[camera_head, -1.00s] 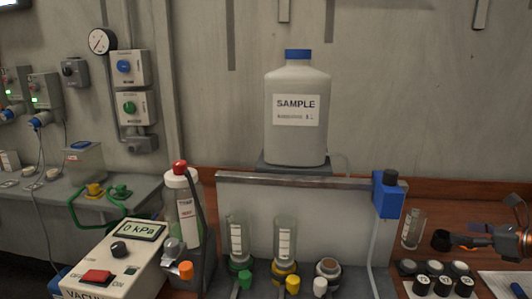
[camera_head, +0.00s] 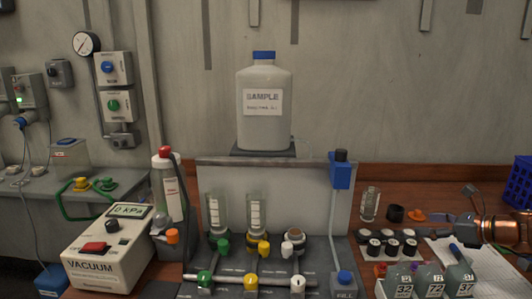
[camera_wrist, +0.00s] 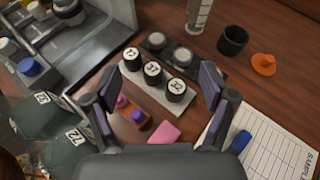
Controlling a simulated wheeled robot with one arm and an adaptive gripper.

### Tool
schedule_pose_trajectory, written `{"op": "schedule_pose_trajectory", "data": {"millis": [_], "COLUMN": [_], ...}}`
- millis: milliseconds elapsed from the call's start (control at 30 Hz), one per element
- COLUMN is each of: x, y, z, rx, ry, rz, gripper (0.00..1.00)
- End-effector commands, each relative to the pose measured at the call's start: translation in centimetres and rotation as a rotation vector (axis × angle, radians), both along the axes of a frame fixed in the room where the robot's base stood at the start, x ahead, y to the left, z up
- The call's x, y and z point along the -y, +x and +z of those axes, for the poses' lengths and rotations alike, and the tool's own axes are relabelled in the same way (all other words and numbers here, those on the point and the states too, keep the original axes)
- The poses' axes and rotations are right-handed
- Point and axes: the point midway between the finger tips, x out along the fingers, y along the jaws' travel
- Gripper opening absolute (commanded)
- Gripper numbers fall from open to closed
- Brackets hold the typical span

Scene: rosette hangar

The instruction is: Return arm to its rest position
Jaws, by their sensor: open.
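My gripper (camera_wrist: 158,78) is open and empty in the wrist view. Its two dark fingers stand wide apart above the bench, with a pale rack of black numbered caps (camera_wrist: 152,70) seen between them. The caps appear below the fingers and apart from them. In the head view my arm reaches in from the right edge, with an orange joint (camera_head: 495,228) above the paper sheet (camera_head: 478,262). The fingertips are hard to make out in that view.
A manifold with valves (camera_head: 250,279), a sample jug (camera_head: 264,120) and a vacuum box (camera_head: 95,262) fill the middle and left.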

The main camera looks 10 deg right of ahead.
Motion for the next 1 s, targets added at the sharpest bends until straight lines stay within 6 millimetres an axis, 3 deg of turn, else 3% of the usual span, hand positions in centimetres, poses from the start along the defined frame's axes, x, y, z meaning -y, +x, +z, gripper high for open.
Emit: {"op": "schedule_pose_trajectory", "data": {"millis": [367, 567, 700, 800, 1000], "x": [-9.4, -18.6, -25.8, -29.9, -35.8], "y": [1.3, 0.5, -2.0, -4.5, -10.7], "z": [1.1, 1.7, 1.9, 1.8, 1.5], "rx": [-0.023, -0.028, -0.018, -0.005, 0.04], "ry": [-0.166, -0.335, -0.495, -0.608, -0.82], "rz": [0.256, 0.529, 0.787, 0.97, 1.336], "gripper": [0.83, 0.83, 0.83, 0.83, 0.83]}}
